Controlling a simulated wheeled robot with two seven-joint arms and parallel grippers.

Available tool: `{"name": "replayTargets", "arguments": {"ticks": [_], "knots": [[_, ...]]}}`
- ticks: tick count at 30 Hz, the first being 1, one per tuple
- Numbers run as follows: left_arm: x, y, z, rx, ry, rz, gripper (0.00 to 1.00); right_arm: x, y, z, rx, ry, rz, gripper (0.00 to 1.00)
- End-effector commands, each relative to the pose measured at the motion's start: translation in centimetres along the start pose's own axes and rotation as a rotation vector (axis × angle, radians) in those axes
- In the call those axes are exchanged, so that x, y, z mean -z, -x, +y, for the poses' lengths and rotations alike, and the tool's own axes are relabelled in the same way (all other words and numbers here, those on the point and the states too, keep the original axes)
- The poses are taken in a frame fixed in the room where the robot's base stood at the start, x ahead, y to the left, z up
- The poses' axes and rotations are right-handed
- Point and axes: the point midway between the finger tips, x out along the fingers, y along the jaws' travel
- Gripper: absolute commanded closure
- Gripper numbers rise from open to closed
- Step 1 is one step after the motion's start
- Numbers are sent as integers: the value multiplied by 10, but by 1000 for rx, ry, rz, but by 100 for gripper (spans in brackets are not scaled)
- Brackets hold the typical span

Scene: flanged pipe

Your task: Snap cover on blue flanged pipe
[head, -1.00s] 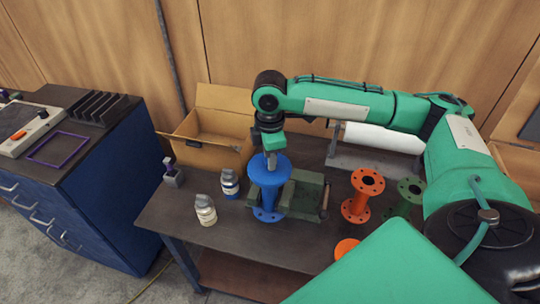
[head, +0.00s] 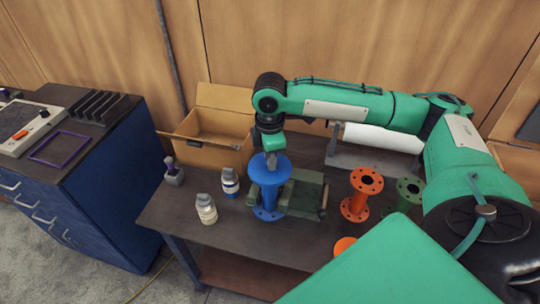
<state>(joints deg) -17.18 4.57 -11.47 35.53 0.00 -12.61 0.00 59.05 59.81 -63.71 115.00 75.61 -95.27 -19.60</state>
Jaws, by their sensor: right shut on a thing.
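The blue flanged pipe (head: 268,198) stands upright on the bench at the green vise (head: 307,193). Its lower flange shows near the bench top. A plain blue disc, the cover (head: 270,174), sits at the pipe's upper end. No bolt holes show on it, and I cannot tell whether it is fully seated. My right gripper (head: 271,161) points down from above and is shut on the cover near its far side; the fingertips are small in the picture. My left gripper is not in view.
Two small bottles (head: 206,208) stand left of the pipe. An orange flanged pipe (head: 356,206) and a green one (head: 407,192) stand to the right. An open cardboard box (head: 222,127) is behind left. My arm and body hide the bench's right end.

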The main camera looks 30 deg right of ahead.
Motion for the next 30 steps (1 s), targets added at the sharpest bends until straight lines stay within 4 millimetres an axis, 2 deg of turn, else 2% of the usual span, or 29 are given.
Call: {"name": "replayTargets", "arguments": {"ticks": [30], "knots": [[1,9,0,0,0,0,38,0,-5,0,0,0,0,97]]}}
